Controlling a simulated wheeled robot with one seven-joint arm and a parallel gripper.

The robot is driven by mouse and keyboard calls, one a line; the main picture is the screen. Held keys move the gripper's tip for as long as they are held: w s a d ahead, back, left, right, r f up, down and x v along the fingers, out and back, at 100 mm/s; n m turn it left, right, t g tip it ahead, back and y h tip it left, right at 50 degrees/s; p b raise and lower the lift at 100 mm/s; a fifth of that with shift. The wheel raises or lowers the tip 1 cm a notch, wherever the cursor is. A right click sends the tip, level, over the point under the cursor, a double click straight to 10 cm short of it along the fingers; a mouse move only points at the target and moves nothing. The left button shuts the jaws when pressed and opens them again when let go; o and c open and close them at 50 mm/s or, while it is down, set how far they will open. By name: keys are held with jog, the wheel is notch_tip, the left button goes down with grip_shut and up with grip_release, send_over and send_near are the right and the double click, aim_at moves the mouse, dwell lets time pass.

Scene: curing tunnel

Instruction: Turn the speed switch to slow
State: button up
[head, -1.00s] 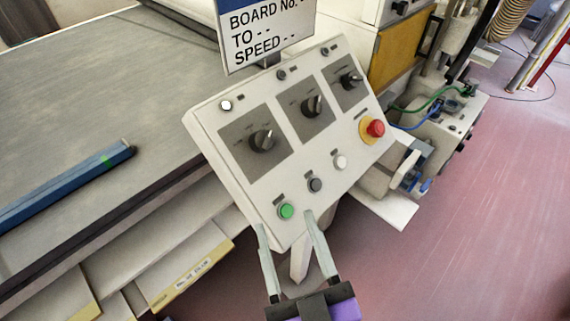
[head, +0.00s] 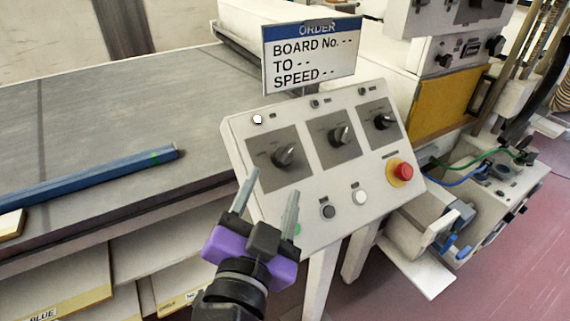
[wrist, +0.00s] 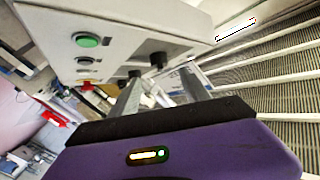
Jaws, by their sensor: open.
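The control panel (head: 310,215) is a tilted white box with three black rotary switches on dark grey plates. The left switch (head: 284,156), middle switch (head: 340,136) and right switch (head: 382,119) each have small labels too small to read, so I cannot tell which is the speed switch. My gripper (head: 268,190) is open and empty, in front of the panel's lower left, below the left switch. One finger partly covers the green button (head: 297,229). In the wrist view, the fingers (wrist: 163,90) point towards the panel, and a dark knob (wrist: 158,60) shows just beyond them.
An order sign (head: 311,56) stands behind the panel with blank entries. A red stop button (head: 403,171) on a yellow ring sits at the panel's right, with grey and white buttons along its lower part. A blue bar (head: 90,182) lies on the conveyor bed (head: 110,110) at left.

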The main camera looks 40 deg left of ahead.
aim_at(282, 163)
jog(key=p+x, duration=0.1)
jog(key=x, duration=0.6)
jog(key=shift+w, duration=0.25)
jog(key=shift+c, duration=0.4)
grip_shut()
